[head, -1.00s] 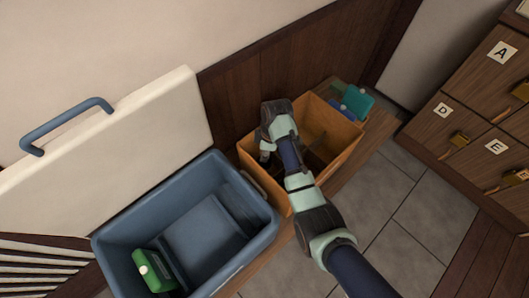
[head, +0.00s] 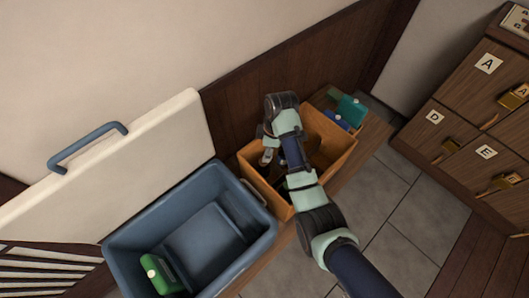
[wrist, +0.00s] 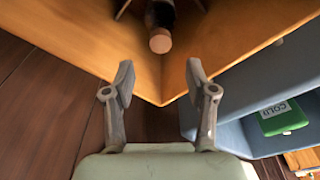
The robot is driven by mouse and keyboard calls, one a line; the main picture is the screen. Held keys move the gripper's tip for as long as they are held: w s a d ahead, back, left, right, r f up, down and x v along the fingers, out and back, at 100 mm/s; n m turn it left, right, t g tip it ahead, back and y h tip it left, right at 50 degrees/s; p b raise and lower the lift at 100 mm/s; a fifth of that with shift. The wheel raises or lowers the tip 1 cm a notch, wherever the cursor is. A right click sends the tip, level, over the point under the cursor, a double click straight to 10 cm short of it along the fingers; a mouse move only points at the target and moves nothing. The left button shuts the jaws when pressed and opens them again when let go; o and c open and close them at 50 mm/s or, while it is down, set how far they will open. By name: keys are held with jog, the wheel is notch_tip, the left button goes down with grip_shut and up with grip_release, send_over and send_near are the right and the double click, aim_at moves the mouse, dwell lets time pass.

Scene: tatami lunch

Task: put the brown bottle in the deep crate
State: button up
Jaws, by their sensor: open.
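The brown bottle (wrist: 160,14), dark with a tan cap (wrist: 160,42), shows at the top middle of the wrist view, inside the orange-brown wooden crate (wrist: 95,28). Its lower part is cut off by the frame, and I cannot tell whether it stands straight or leans. In the head view the crate (head: 335,166) stands at the middle, and my arm hides much of its inside. My gripper (wrist: 159,80) is open and empty, apart from the bottle, over the crate's corner. In the head view it (head: 267,156) is at the crate's left side.
A blue cooler (head: 262,222) stands left of the crate, its white lid (head: 150,150) open. A green cold pack (head: 164,275) lies in it. Teal (head: 350,108) and blue (head: 337,121) items are at the crate's far end. Lettered drawers (head: 465,125) stand at the right.

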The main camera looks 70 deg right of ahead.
jog(key=r, duration=0.3)
jog(key=shift+s+p, duration=0.25)
jog(key=shift+p, duration=0.1)
jog(key=w+a+r+m+t+h, duration=0.1)
jog(key=w+a+r+t, duration=0.15)
jog(key=w+a, duration=0.4)
jog(key=w+a+r+t+h, duration=0.1)
jog(key=w+a+r, duration=0.2)
jog(key=a, duration=0.6)
jog(key=w+a+r+m+t+h, duration=0.1)
jog(key=w+a+r+t, duration=0.15)
jog(key=w+a, duration=0.4)
jog(key=s+a+r+t+y, duration=0.1)
jog(key=s+a+r+t, duration=0.1)
jog(key=a+r, duration=0.3)
jog(key=s+a+r+m+t+y, duration=0.1)
jog(key=s+a+r+t, duration=0.2)
jog(key=a, duration=1.1)
notch_tip(320, 180, up, 4)
jog(key=shift+s+f+m, duration=0.2)
jog(key=shift+s+m, duration=0.1)
jog(key=shift+s, duration=0.05)
jog(key=shift+a, duration=0.1)
